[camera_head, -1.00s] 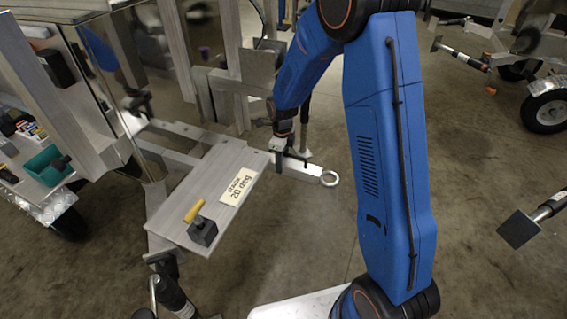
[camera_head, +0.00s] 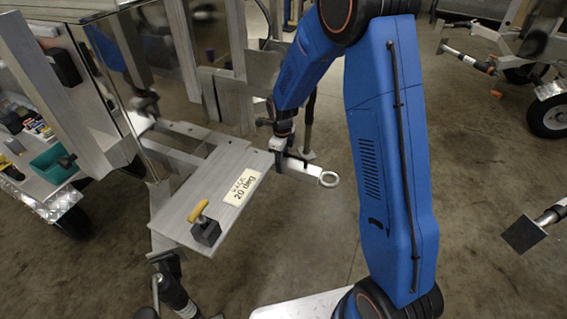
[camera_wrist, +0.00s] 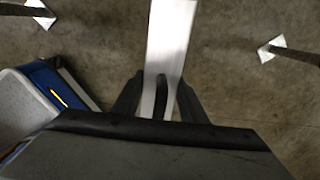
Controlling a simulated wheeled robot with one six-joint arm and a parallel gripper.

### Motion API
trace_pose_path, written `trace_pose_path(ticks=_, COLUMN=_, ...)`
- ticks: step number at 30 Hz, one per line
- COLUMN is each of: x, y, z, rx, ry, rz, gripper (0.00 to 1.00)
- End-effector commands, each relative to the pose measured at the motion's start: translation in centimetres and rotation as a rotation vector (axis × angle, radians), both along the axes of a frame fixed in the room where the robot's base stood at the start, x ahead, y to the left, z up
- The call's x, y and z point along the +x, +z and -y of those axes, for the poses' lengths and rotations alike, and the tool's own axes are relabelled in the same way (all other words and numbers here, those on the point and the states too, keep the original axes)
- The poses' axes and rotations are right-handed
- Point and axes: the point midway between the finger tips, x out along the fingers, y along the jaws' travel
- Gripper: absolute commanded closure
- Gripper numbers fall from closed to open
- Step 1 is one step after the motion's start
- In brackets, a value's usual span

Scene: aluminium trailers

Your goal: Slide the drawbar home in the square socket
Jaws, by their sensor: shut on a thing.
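The drawbar is a pale metal bar (camera_head: 312,169) with a round ring eye (camera_head: 329,179) at its right end. My gripper (camera_head: 289,161) is shut on it between the eye and the trailer frame, at the corner of a flat metal plate (camera_head: 180,211). In the wrist view the bar (camera_wrist: 168,40) runs up from between my two fingers (camera_wrist: 160,95). The square socket cannot be made out; the bar's inner end is hidden behind my gripper, so I cannot tell whether it is inside anything.
The plate carries a label (camera_head: 243,188) reading "20 deg" and a dark block with a yellow handle (camera_head: 199,210). A teal bin (camera_head: 50,160) stands at left. Another trailer wheel (camera_head: 550,115) is at right. Concrete floor (camera_head: 310,245) lies open in front of the bar.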

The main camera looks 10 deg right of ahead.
Motion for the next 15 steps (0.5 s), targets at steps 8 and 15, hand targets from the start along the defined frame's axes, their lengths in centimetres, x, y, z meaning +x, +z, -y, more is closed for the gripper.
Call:
trace_pose_path(ticks=8, x=0.37, y=0.10, z=-0.40, rx=0.000, ry=0.000, rz=0.003, gripper=1.00)
trace_pose_path(ticks=15, x=0.59, y=0.09, z=-0.71, rx=0.000, ry=0.000, rz=0.003, gripper=1.00)
